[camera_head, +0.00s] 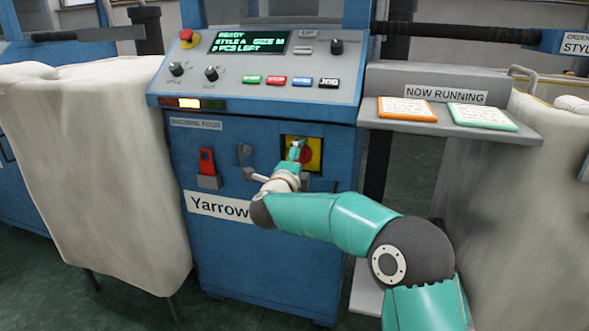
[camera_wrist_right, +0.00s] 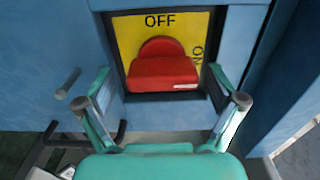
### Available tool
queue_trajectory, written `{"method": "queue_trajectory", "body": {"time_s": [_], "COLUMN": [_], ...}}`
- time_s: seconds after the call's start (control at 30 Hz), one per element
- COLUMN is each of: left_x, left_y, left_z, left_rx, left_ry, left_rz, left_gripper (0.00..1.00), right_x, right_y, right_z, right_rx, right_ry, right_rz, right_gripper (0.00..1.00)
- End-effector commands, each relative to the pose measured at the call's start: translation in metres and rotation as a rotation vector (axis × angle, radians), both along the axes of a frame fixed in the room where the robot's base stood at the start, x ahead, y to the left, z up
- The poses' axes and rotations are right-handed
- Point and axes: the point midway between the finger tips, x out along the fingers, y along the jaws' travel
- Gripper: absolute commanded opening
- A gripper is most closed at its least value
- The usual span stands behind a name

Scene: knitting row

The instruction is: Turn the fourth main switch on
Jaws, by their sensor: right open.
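The main switch is a red knob (camera_wrist_right: 160,66) on a yellow plate (camera_wrist_right: 130,30), set in a dark square frame on a blue machine front (camera_head: 240,270). In the right wrist view the plate reads OFF at the top and ON at the right. A small white mark shows at the lower right of the knob. My right gripper (camera_wrist_right: 160,78) is open, with one finger on each side of the knob and nothing held. In the head view the right gripper (camera_head: 296,152) covers part of the yellow plate (camera_head: 316,154). My left gripper is not in view.
A red lever (camera_head: 207,162) and a grey handle (camera_head: 246,158) sit left of the switch. The control panel (camera_head: 350,70) juts out above. A shelf (camera_head: 525,132) with two cards stands to the right. Pale fabric (camera_head: 95,170) hangs at the left.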

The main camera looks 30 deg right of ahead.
Motion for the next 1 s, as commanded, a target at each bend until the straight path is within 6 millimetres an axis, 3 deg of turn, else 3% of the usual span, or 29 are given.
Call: {"method": "queue_trajectory", "body": {"time_s": [0.17, 0.6, 1.0], "left_x": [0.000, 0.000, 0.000], "left_y": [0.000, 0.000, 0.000], "left_z": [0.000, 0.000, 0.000], "left_rx": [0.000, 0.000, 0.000], "left_ry": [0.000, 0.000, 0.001], "left_rz": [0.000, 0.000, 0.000], "left_gripper": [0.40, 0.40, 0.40], "right_x": [-0.012, -0.066, -0.077], "right_y": [0.016, 0.078, 0.089], "right_z": [0.001, -0.001, -0.002], "right_rx": [0.000, 0.002, 0.001], "right_ry": [0.001, 0.001, 0.001], "right_rz": [0.003, 0.002, -0.002], "right_gripper": [0.94, 0.94, 0.94]}}
